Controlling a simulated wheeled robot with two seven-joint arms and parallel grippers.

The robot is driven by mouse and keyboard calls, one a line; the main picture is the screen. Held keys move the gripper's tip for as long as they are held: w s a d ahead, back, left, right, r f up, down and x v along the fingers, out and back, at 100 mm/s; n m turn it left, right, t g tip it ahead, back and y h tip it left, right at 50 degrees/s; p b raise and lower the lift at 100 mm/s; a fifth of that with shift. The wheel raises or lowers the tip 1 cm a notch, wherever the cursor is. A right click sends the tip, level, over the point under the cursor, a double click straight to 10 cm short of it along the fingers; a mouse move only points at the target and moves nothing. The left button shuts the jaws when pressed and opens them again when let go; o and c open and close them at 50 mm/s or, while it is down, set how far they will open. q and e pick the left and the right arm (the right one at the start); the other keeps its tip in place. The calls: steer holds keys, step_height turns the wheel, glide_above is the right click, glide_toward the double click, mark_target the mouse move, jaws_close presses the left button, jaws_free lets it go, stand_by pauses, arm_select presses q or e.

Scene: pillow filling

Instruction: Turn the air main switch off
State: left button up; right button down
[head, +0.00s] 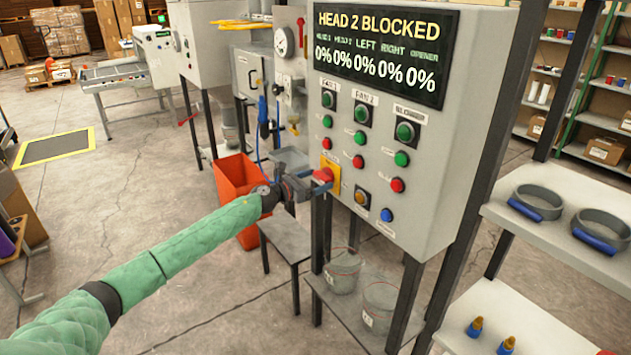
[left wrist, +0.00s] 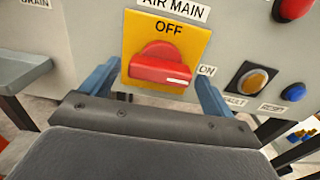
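The air main switch is a red knob (left wrist: 162,66) on a yellow plate (left wrist: 188,40), marked OFF above and ON at the right. The knob lies roughly level, its white mark at the right end by ON. In the head view the switch (head: 325,174) is on the left side of the grey control panel. My left gripper (head: 321,182) is right in front of it. In the left wrist view the blue fingers of this gripper (left wrist: 157,82) stand apart, one on each side of the knob. I cannot tell whether they touch it. My right gripper is not in view.
The control panel (head: 431,178) has several buttons and a display reading HEAD 2 BLOCKED. An amber button (left wrist: 252,80) and a blue button (left wrist: 293,92) sit right of the switch. An orange bin (head: 235,180) and a small stool (head: 286,237) stand below left.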

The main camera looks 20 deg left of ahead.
arm_select(q)
steer(key=c, duration=0.8)
steer(key=shift+r+n+p, duration=0.1)
steer(key=shift+n+p, duration=0.2)
steer(key=shift+n, duration=0.3)
steer(key=n+p, duration=0.1)
steer(key=n, duration=0.3)
steer(key=shift+r+p, duration=0.1)
steer(key=shift+p, duration=0.2)
steer(key=n+p, duration=0.4)
steer(key=n, duration=0.6)
steer(key=shift+n+p, duration=0.65)
steer(key=shift+n, duration=0.75)
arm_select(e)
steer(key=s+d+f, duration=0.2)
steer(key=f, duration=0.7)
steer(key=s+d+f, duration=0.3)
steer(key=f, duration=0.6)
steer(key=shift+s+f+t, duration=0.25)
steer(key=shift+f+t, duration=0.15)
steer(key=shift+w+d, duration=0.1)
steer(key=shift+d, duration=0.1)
